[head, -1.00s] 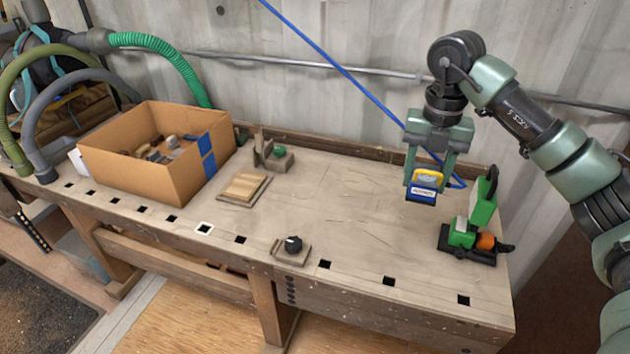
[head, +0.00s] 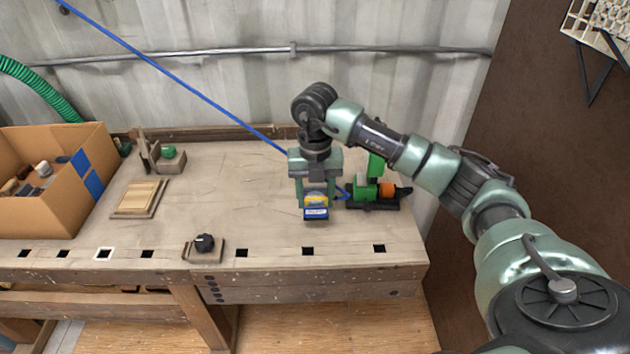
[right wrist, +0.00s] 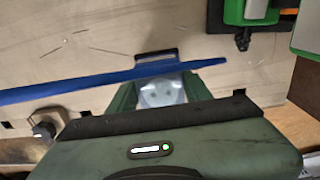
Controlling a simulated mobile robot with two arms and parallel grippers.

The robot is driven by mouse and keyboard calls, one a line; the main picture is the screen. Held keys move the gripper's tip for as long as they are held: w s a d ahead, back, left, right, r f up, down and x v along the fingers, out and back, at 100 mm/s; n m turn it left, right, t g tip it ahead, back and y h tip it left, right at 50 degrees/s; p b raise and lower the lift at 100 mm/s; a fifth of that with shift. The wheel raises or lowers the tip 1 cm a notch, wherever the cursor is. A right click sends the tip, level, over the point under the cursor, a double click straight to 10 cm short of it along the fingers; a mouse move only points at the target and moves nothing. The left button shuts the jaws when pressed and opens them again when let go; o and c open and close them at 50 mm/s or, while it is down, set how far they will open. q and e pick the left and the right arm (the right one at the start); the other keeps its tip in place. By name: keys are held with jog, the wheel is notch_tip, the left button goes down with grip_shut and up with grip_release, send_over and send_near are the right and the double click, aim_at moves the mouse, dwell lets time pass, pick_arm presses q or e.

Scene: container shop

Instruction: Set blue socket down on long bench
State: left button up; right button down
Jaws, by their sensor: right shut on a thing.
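My right gripper (head: 316,205) is shut on the blue socket (head: 317,213), a small blue block with a yellow part on top and a white label. It is over the right part of the long bench (head: 240,185); I cannot tell whether the socket touches the bench top. In the right wrist view a pale face of the held thing (right wrist: 162,92) shows between the fingers, partly hidden by the gripper body. My left gripper is out of view.
A green and orange tool (head: 372,192) stands close to the right of the gripper. A black knob on a small board (head: 204,245) is near the front edge. A wooden block (head: 138,198) and cardboard box (head: 50,215) are left. The middle is clear.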

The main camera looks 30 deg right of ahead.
aim_at(315, 212)
jog(key=shift+f, duration=2.25)
jog(key=c, duration=0.6)
grip_release()
jog(key=shift+f, duration=0.15)
jog(key=shift+c, duration=0.2)
jog(key=shift+s, duration=0.1)
notch_tip(315, 212, up, 12)
jog(key=shift+r+b, duration=0.15)
jog(key=shift+b, duration=0.2)
